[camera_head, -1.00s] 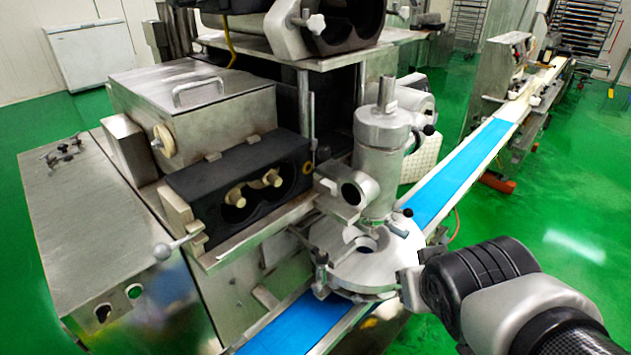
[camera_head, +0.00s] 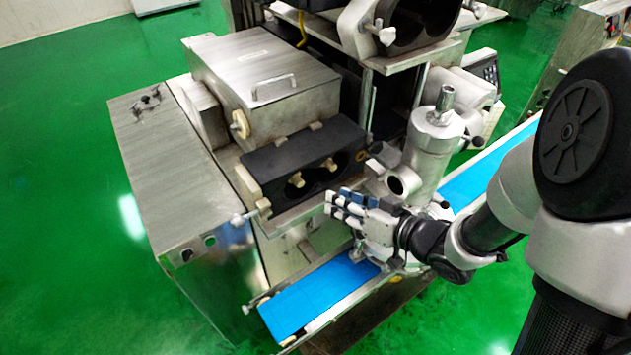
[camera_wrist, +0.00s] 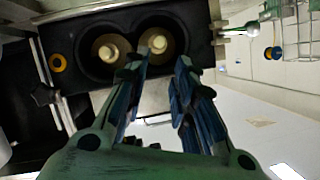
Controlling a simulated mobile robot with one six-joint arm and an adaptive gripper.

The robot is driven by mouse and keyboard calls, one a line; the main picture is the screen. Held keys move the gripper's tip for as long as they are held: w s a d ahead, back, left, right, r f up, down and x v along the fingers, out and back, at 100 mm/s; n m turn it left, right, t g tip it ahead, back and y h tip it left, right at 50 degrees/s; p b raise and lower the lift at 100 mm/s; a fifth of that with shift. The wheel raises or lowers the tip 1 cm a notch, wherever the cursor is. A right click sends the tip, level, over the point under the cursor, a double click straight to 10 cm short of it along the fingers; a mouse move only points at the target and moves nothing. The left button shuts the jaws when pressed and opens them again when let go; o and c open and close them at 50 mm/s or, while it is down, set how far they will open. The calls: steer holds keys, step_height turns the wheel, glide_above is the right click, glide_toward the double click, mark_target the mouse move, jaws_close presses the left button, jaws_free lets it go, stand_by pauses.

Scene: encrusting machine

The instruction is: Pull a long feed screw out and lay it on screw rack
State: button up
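Two feed screws sit in the twin bores of the black block (camera_head: 300,150) on the machine's front. Their pale beige ends, left (camera_head: 297,181) and right (camera_head: 328,163), stick out; their lengths are hidden inside. In the wrist view the ends appear as one screw end (camera_wrist: 108,48) and another screw end (camera_wrist: 157,43). My gripper (camera_head: 336,203) is in front of and slightly below the bores. In the wrist view my gripper (camera_wrist: 163,62) has its two blue-black fingers apart with nothing between them. I cannot identify the screw rack in these views.
A metal cylinder (camera_head: 434,145) stands close beside my gripper on the right. A blue conveyor belt (camera_head: 305,302) runs below. The boxy hopper (camera_head: 255,85) is behind the block. A wire frame (camera_wrist: 300,32) shows in the wrist view's upper right corner. Green floor lies open at left.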

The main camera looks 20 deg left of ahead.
mark_target(301, 185)
steer(key=x, duration=1.5)
steer(key=shift+b, duration=0.4)
steer(key=shift+c, duration=0.5)
jaws_close()
steer(key=shift+d, duration=0.1)
